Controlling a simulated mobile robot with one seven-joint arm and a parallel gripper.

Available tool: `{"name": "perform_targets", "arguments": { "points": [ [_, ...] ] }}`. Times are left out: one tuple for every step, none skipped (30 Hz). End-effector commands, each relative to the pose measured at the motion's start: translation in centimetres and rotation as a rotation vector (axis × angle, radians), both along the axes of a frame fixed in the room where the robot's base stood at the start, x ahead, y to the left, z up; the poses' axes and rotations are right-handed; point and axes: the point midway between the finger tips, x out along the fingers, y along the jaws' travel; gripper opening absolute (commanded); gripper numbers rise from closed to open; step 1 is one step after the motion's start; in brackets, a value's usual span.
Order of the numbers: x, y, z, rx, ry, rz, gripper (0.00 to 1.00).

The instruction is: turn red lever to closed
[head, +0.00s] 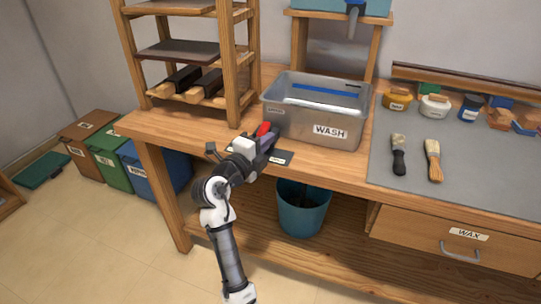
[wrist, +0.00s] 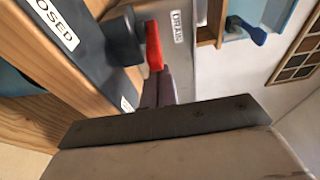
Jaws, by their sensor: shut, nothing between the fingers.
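The red lever (wrist: 153,46) sits on a dark round pivot (wrist: 120,38) beside the tub wall. In the head view the red lever (head: 263,129) shows at the tub's lower left front corner. My gripper (wrist: 158,88) is shut and empty, its purple-grey fingertips right by the lever's red end; I cannot tell whether they touch. In the head view my gripper (head: 267,141) hides part of the lever and its mount. A dark plate (wrist: 85,45) under the pivot carries a label ending in "OSED" and a second, partly hidden label.
The grey WASH tub (head: 285,125) holds water and stands on the wooden bench (head: 205,128). A wooden rack (head: 245,75) rises to the left. Brushes (head: 398,155) and jars lie on a grey mat to the right. A blue bucket (head: 303,215) stands below.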

Motion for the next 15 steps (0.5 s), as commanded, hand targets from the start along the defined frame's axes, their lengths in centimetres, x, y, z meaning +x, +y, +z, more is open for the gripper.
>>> {"name": "perform_targets", "arguments": {
  "points": [
    [0.1, 0.5, -0.7, 0.001, -0.004, -0.025, 0.0],
    [0.1, 0.6, -0.7, 0.001, -0.004, -0.045, 0.0],
    [0.1, 0.8, -0.8, 0.0, -0.004, -0.072, 0.0],
    [0.1, 1.0, -0.7, 0.001, -0.005, -0.092, 0.0],
    [0.1, 1.2, -0.8, 0.0, -0.003, -0.115, 0.0],
    [0.1, 1.4, -0.8, 0.001, -0.004, -0.146, 0.0],
    [0.1, 1.6, -0.8, 0.001, -0.003, -0.169, 0.0],
    [0.2, 1.8, -0.8, 0.001, -0.004, -0.193, 0.0],
    [0.2, 2.0, -0.8, 0.001, -0.004, -0.226, 0.0],
    [0.3, 2.2, -0.8, 0.002, -0.003, -0.252, 0.0],
    [0.3, 2.4, -0.8, 0.002, -0.003, -0.278, 0.0],
    [0.4, 2.6, -0.8, 0.002, -0.003, -0.312, 0.0],
    [0.4, 2.8, -0.7, 0.001, -0.002, -0.337, 0.0],
    [0.5, 3.0, -0.7, 0.002, -0.001, -0.362, 0.0],
    [0.5, 3.1, -0.7, 0.001, -0.001, -0.39, 0.0]
  ]
}}
